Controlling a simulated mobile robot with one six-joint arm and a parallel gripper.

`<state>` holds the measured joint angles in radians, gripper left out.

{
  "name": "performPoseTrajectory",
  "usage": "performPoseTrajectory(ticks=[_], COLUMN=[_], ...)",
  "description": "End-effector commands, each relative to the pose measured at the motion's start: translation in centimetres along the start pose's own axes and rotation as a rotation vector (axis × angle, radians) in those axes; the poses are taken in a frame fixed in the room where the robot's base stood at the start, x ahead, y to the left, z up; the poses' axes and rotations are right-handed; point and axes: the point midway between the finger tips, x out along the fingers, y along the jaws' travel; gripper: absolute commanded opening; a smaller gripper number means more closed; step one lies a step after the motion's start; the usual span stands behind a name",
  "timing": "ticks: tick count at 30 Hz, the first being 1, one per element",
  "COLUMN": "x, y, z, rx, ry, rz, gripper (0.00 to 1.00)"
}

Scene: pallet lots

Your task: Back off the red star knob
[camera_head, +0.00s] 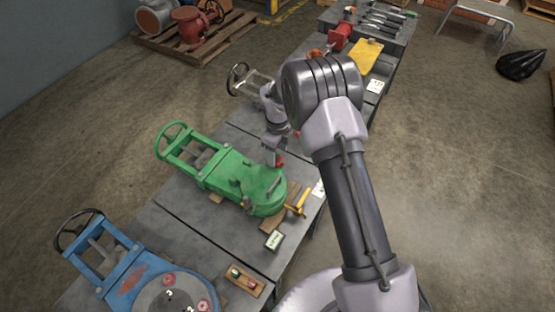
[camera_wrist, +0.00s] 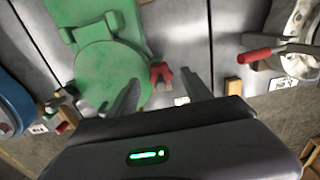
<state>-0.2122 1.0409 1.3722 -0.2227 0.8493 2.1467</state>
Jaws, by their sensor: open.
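A red knob with lobes (camera_wrist: 160,73) shows beside the round end of the green valve (camera_wrist: 112,72) in the wrist view. It lies in the gap between the two fingertips of my gripper (camera_wrist: 161,79), with space on both sides. The jaws are open and hold nothing. In the head view my gripper (camera_head: 273,155) is over the right side of the green valve (camera_head: 225,175), and a bit of red (camera_head: 280,160) shows at its fingers. I cannot tell how far the fingertips are from the knob in depth.
A blue valve (camera_head: 140,277) with a dark handwheel lies at the near left. A yellow-handled lever (camera_head: 300,203) and a small sign (camera_head: 274,240) are by the green valve. In the wrist view a red-handled lever (camera_wrist: 255,55) is at the right.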

Motion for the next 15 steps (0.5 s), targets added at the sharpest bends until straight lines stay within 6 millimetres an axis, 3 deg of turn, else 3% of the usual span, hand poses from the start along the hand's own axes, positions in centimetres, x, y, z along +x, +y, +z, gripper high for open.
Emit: performPoseTrajectory(ticks=[6, 15], x=[2.4, 2.6], y=[0.0, 0.0], z=[0.0, 0.1], rx=[0.0, -0.001], ry=[-0.001, -0.001], rz=[0.0, -0.001], gripper=[0.58, 0.58])
